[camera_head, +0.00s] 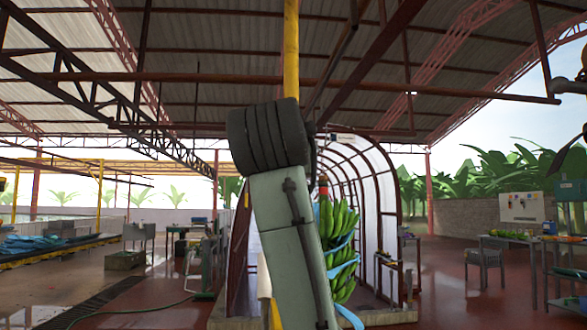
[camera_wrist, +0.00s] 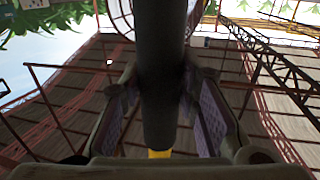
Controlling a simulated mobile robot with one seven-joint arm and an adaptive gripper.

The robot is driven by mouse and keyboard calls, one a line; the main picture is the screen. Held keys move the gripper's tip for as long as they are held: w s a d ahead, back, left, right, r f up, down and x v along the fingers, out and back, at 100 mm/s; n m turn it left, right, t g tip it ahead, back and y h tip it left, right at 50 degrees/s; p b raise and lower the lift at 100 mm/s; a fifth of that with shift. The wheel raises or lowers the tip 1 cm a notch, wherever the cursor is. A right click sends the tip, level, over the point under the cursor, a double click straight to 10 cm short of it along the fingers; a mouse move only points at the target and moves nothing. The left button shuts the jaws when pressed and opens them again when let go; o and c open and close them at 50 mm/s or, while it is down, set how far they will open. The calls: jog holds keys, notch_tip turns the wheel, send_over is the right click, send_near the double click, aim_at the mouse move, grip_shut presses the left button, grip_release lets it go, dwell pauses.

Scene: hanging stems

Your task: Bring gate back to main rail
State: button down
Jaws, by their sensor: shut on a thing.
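My gripper (camera_wrist: 158,88) is seen in the wrist view with a finger on each side of a thick dark bar (camera_wrist: 160,110). The fingers are shut on this bar near their tips. In the head view my arm rises through the middle and hides my gripper and the held part. A long dark red pipe (camera_head: 190,78) crosses overhead beneath the roof. I cannot tell whether it is the main rail.
A green banana bunch (camera_head: 340,240) with blue strips hangs just right of my arm, partly hidden. An arched frame (camera_head: 392,190) stands behind it. A yellow post (camera_head: 291,50) rises above my arm. Tables (camera_head: 510,243) stand at the right. Red floor (camera_head: 445,275) lies open at centre right.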

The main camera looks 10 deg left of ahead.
jog(key=c, duration=1.7)
grip_release()
jog(key=shift+a+r, duration=0.1)
jog(key=shift+a, duration=0.1)
jog(key=o, duration=0.4)
jog(key=shift+s+a, duration=0.1)
jog(key=shift+a, duration=0.05)
jog(key=shift+o, duration=0.4)
jog(key=s+d, duration=0.1)
jog(key=s, duration=0.6)
jog(key=shift+s+d, duration=0.15)
jog(key=shift+s, duration=0.05)
